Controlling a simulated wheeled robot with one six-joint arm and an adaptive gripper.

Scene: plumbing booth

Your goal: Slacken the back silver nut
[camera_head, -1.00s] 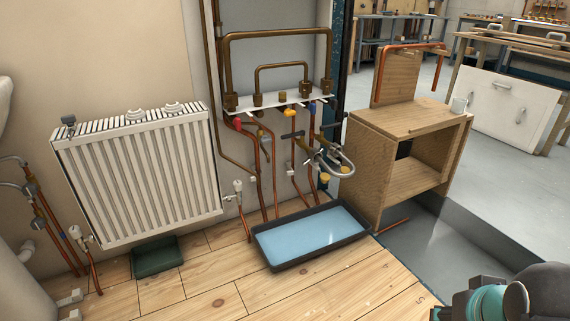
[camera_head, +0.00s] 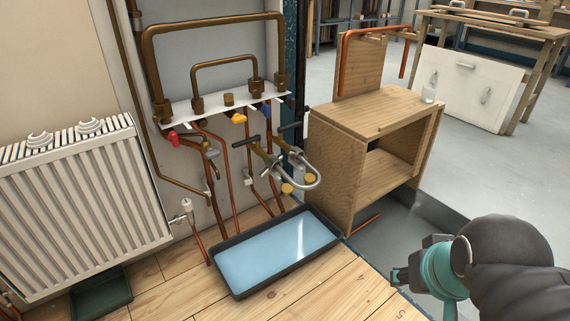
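A bent silver pipe (camera_head: 316,181) loops out below the white pipe shelf, at the right of the pipework. Its two ends meet brass fittings with dark handles. A small silver nut (camera_head: 267,174) shows at the nearer left end, and another silver nut (camera_head: 296,154) at the farther right end. Both are small, and their exact shape is hard to tell. Part of my arm, dark grey and teal, is at the lower right, well apart from the pipework.
A dark tray (camera_head: 238,292) of blue liquid lies on the floor under the pipes. A white radiator (camera_head: 85,200) stands left.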

